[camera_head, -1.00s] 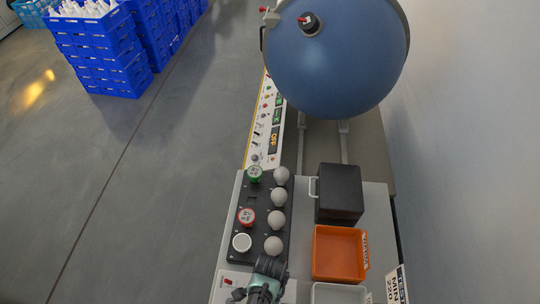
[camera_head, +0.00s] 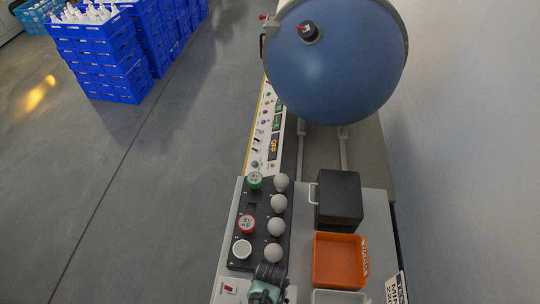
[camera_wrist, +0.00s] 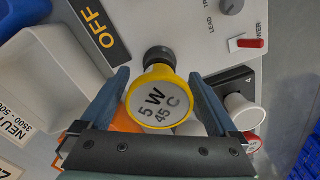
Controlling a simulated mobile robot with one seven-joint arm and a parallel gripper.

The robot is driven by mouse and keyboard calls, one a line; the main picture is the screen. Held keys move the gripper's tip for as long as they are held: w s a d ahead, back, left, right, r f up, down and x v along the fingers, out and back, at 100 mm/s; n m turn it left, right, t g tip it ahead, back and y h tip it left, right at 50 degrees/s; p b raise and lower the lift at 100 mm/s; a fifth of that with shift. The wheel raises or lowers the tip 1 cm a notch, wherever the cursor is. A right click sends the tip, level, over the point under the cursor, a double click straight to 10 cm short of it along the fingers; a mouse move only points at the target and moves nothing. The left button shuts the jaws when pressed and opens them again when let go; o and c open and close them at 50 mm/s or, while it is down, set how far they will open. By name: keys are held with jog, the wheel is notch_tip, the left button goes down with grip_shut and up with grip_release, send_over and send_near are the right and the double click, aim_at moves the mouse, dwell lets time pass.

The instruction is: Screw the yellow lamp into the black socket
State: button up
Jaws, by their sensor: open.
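The yellow lamp (camera_wrist: 160,101), with a grey face marked "5 W 45 C", is between my gripper's two fingers in the wrist view. My gripper (camera_wrist: 159,75) is open, with a finger on each side of the lamp and gaps visible beside it. The black socket (camera_wrist: 158,55) shows as a dark round part just behind the lamp's far edge, on the pale panel. The lamp lines up with it, but its body hides the joint, so I cannot tell how deep it sits. In the head view my arm (camera_head: 267,285) is at the bottom edge, and lamp and socket are hidden.
A black rack (camera_head: 236,258) holds green, red and white lamps beside a row of grey globes. An orange bin (camera_head: 339,261) and a black box (camera_head: 339,198) stand to the right. An OFF display (camera_wrist: 101,33) and a red-tipped switch (camera_wrist: 250,43) are near the socket.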

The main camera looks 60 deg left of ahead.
jog(key=n, duration=0.8)
jog(key=shift+p, duration=0.4)
jog(key=n, duration=0.3)
jog(key=shift+n, duration=0.4)
jog(key=n, duration=0.4)
jog(key=shift+p, duration=0.4)
